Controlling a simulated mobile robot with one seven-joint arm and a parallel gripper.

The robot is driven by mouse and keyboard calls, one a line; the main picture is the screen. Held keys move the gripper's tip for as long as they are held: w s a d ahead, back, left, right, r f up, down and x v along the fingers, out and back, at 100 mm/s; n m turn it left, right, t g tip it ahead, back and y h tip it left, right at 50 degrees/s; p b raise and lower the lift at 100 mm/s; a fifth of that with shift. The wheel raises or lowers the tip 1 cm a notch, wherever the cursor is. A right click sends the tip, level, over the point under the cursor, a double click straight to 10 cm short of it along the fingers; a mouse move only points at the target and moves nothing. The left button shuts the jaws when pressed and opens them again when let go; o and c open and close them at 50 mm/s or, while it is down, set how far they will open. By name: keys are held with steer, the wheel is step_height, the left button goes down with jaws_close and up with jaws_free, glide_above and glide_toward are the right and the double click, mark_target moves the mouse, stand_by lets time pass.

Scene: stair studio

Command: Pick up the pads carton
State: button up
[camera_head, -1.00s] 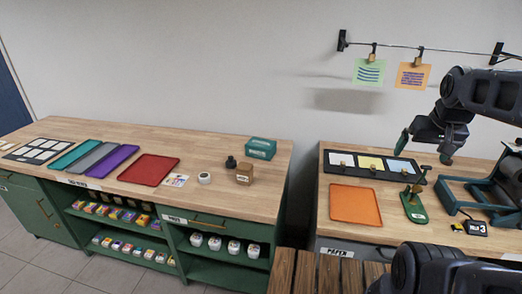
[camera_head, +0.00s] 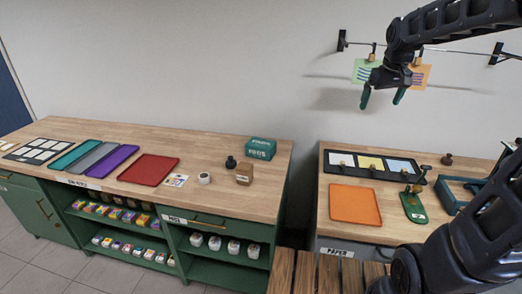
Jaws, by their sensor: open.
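A teal carton (camera_head: 261,149) with pale lettering on its front stands at the back right of the left bench, near the wall. The lettering is too small to read surely, but it looks like the pads carton. My gripper (camera_head: 381,99) is in the air at the upper right, in front of the hanging cards in the picture. Its two green-tipped fingers point down and are apart, with nothing between them. It is to the right of the carton and higher in the picture, well clear of it.
A small brown box (camera_head: 244,174), a dark stamp-like object (camera_head: 231,162) and a white jar (camera_head: 204,178) stand near the carton. A red tray (camera_head: 149,169) lies further left. A gap separates this bench from the right bench, which holds an orange tray (camera_head: 355,204).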

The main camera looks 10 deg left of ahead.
steer(key=w+a+f+n, duration=0.2)
steer(key=w+a+n, duration=0.1)
steer(key=w+a, duration=0.7)
steer(key=n+g, duration=0.3)
steer(key=n, duration=0.5)
glide_above(261, 143)
steer(key=f, duration=1.7)
steer(key=w+f, duration=0.1)
steer(key=f, duration=0.8)
steer(key=shift+f, duration=0.3)
steer(key=shift+a+f, duration=0.4)
steer(key=shift+f, duration=0.15)
step_height(261, 143, down, 5)
steer(key=shift+d+f, duration=0.1)
steer(key=shift+f, duration=0.05)
steer(key=shift+s+d+f, duration=0.15)
steer(key=shift+f, duration=1.15)
steer(key=shift+s+d+f, duration=0.1)
steer(key=shift+f, duration=1.15)
steer(key=c, duration=0.8)
